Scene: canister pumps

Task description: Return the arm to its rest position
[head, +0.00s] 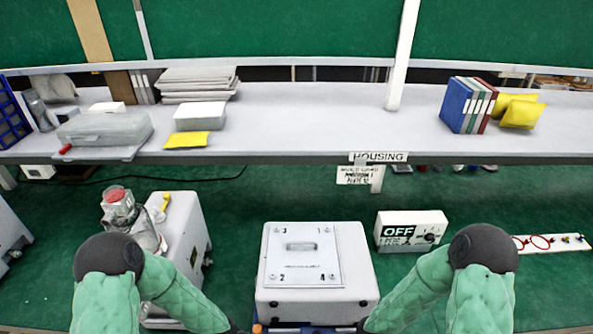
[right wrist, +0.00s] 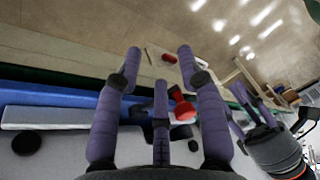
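Both of my arms come in at the bottom of the head view with green sleeves and dark elbows. Their forearms slope inward and down, and the grippers are cut off below the picture. In the right wrist view my right gripper (right wrist: 158,62) has its purple fingers spread wide, with nothing between the tips. A red and black object (right wrist: 182,106) shows beyond the fingers; I cannot tell what it is. At the right of that view, purple fingers that look like my left gripper (right wrist: 245,112) show beside a dark wrist; their opening is unclear.
A white housing (head: 352,255) with a numbered top plate stands between the forearms. A white box marked OFF (head: 411,230) is to its right. A grey unit (head: 186,225) with a red-topped jar (head: 117,203) is left. The shelf (head: 310,118) behind holds binders (head: 467,105) and a clear case (head: 104,130).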

